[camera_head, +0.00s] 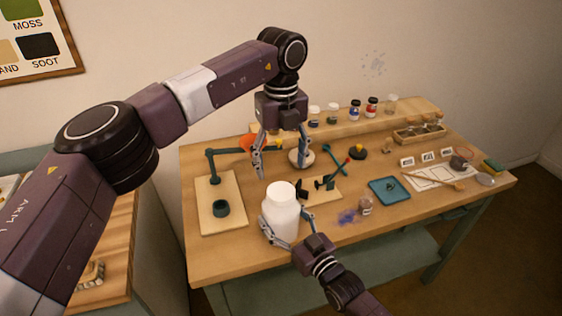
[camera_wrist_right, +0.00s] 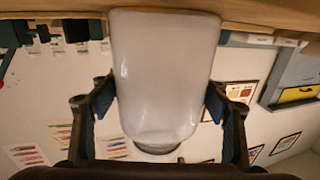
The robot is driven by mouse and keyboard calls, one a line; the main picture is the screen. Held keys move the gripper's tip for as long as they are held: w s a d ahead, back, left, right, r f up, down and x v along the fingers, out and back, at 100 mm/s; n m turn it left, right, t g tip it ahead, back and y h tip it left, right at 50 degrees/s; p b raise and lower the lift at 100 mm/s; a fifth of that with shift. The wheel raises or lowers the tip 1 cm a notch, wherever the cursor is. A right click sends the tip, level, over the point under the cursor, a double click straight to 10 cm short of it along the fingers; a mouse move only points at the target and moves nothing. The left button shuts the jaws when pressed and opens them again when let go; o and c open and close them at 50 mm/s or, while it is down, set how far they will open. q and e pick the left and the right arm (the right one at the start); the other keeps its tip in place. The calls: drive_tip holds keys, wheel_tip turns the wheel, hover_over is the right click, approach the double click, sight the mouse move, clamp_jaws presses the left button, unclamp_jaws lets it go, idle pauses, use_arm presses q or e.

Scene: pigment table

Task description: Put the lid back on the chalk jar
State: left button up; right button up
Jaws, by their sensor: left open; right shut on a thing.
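A large white jar (camera_head: 281,214) stands upright at the table's front edge; I take it for the chalk jar. My right gripper (camera_head: 286,222) is shut around its body, one finger on each side. The jar also fills the middle of the right wrist view (camera_wrist_right: 165,75), between both fingers. My left gripper (camera_head: 282,164) is open, pointing down above the table behind the jar, with nothing seen between its fingers. A pale round piece (camera_head: 301,158) lies behind its right finger; I cannot tell if it is the lid or a dish. The jar's mouth is not clearly shown.
A stand with a teal arm (camera_head: 212,180) is left of the jar. Several bottles line the back shelf (camera_head: 340,120). The table's front right is fairly clear.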

sight(281, 191)
use_arm(q)
drive_tip(key=n, duration=0.3)
drive_tip(key=shift+r+n, duration=0.1)
drive_tip(key=shift+n, duration=0.3)
use_arm(e)
drive_tip(key=shift+f, duration=0.1)
use_arm(q)
drive_tip(key=shift+f, duration=4.05)
drive_tip(key=shift+c, duration=0.4)
